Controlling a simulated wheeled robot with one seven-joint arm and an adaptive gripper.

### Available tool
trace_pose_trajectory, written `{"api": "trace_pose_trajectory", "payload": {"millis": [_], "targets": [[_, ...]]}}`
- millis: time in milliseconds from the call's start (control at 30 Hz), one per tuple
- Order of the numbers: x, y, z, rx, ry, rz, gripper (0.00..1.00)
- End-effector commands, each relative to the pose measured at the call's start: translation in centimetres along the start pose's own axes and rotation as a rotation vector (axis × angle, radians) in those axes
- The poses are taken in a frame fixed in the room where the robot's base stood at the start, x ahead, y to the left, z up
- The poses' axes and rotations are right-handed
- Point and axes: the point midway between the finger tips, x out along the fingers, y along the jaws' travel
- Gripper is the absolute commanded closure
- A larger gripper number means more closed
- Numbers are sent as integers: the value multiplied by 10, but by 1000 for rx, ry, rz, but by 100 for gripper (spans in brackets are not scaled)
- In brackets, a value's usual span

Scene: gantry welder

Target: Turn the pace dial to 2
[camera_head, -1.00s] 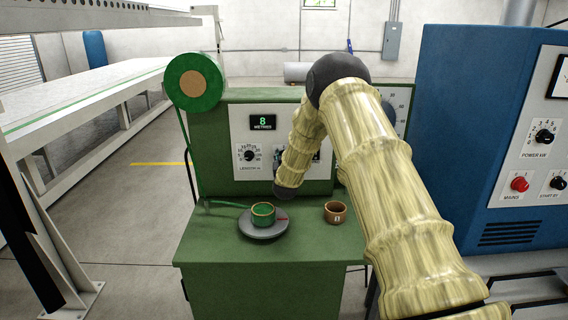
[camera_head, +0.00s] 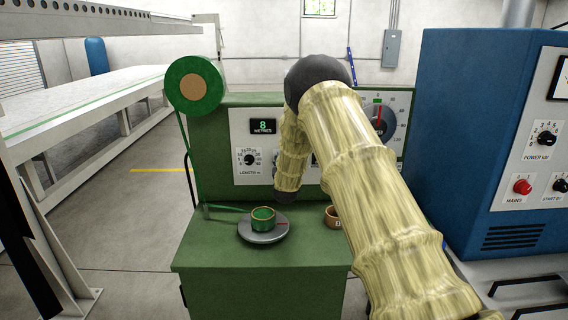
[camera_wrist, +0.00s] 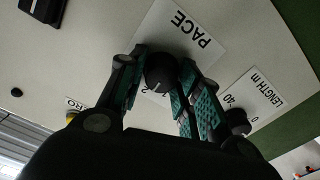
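The pace dial (camera_wrist: 160,72) is a black round knob beside the PACE label in the wrist view. Its printed scale is mostly hidden, with a 2 partly showing below it, so its setting cannot be read. My gripper (camera_wrist: 162,70) has one finger on each side of the knob. The fingertips come close against it and look shut on it. In the head view my arm hides the pace dial and the fingers.
The length dial (camera_head: 250,157) and a display (camera_head: 263,126) reading 8 METRES are on the green machine's panel; a large gauge (camera_head: 380,118) is right. A brown cup (camera_head: 331,215) is partly behind my arm.

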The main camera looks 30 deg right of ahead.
Motion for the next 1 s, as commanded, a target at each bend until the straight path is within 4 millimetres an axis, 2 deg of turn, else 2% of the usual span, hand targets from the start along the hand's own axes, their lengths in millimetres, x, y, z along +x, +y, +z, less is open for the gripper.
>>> {"api": "trace_pose_trajectory", "payload": {"millis": [33,67,367,533,667,1000], "targets": [[0,0,0,0,0,0,53],[0,0,0,0,0,0,47],[0,0,0,0,0,-1,47],[-9,-1,0,0,-1,-1,47],[-27,0,0,-1,-1,-1,47],[-88,0,1,-1,-2,-1,47]]}}
